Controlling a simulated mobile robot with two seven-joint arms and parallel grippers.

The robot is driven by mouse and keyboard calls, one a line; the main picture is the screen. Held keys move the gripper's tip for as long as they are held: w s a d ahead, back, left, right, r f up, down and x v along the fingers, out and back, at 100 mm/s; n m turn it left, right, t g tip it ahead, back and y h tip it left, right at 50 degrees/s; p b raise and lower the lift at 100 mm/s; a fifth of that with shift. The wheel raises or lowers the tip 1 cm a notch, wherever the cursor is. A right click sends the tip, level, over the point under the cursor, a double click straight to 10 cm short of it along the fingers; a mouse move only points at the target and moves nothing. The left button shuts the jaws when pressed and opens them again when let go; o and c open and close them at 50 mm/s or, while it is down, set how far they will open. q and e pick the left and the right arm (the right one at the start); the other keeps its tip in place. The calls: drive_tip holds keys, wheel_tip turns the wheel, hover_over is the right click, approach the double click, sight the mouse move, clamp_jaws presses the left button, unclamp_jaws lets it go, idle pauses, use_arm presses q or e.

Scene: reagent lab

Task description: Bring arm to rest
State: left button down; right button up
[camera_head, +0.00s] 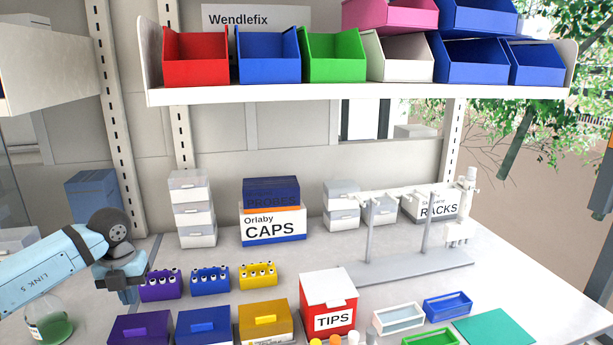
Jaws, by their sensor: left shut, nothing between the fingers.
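My left arm (55,262) comes in from the left, light blue with a dark joint. My left gripper (126,292) points down over the left part of the bench, its fingers shut and empty. It is just left of a purple rack (161,285) holding several small vials; I cannot tell whether they touch. My right gripper is not in view.
A bottle of green liquid (50,325) stands under my left arm. Blue (210,281) and yellow (257,277) racks, lidded boxes (265,322) and a TIPS box (328,300) are to the right. A shelf (360,92) with coloured bins hangs above.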

use_arm(q)
drive_tip(key=s+d+r+p, duration=0.1)
drive_tip(key=s+r+p, duration=0.2)
drive_tip(key=s+r, duration=0.2)
drive_tip(key=shift+s+d+r+p, duration=0.15)
drive_tip(key=shift+s+r+p, duration=0.1)
drive_tip(key=shift+r+p, duration=0.1)
drive_tip(key=shift+d, duration=0.1)
